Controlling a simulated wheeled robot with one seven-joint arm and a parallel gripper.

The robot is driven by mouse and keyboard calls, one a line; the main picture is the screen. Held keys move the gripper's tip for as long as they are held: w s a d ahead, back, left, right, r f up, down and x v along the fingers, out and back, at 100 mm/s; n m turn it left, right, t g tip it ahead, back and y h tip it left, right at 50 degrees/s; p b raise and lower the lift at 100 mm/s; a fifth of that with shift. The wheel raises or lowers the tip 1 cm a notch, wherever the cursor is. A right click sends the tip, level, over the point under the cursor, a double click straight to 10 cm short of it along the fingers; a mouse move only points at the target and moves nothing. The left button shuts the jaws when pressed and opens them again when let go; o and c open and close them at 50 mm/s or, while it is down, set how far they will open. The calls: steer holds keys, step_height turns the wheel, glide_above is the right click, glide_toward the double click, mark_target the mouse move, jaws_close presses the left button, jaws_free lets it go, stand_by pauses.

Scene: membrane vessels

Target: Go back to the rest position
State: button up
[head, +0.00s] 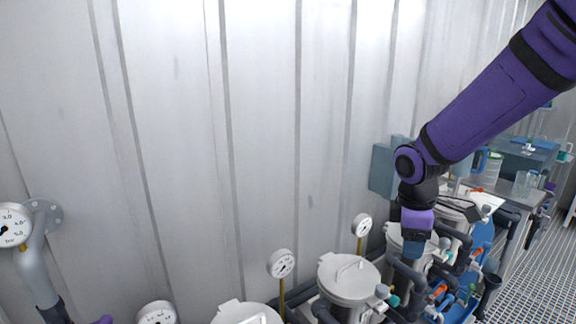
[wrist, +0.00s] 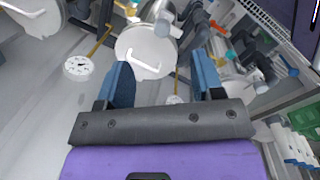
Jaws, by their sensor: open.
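My gripper (wrist: 162,85) shows in the wrist view with its two blue fingers spread apart and nothing between them. Past the fingertips is the round white lid of a vessel (wrist: 140,48) with a handle. In the head view my purple arm comes in from the upper right, and my gripper (head: 414,248) points down over the vessels at the lower right. It partly hides a vessel behind it. Whether the fingers touch anything there cannot be made out.
A lidded vessel (head: 348,280) and pressure gauges (head: 281,263) stand left of my gripper by the corrugated wall (head: 260,120). Dark pipes and valves crowd the lower right. A bench (head: 510,190) with glassware stands behind. Grated floor (head: 540,270) is open at far right.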

steer(key=s+d+r+m+t, duration=0.2)
steer(key=s+r+m, duration=0.5)
steer(key=s, duration=0.3)
steer(key=s+d+r+m+t+y, duration=0.1)
steer(key=s+d+r+m+t, duration=0.1)
steer(key=s+r+m, duration=0.5)
steer(key=s+r, duration=0.1)
steer(key=s, duration=0.2)
steer(key=shift+s+r+t, duration=0.2)
steer(key=shift+r+t, duration=0.1)
steer(key=shift+d, duration=0.1)
steer(key=shift+c, duration=0.4)
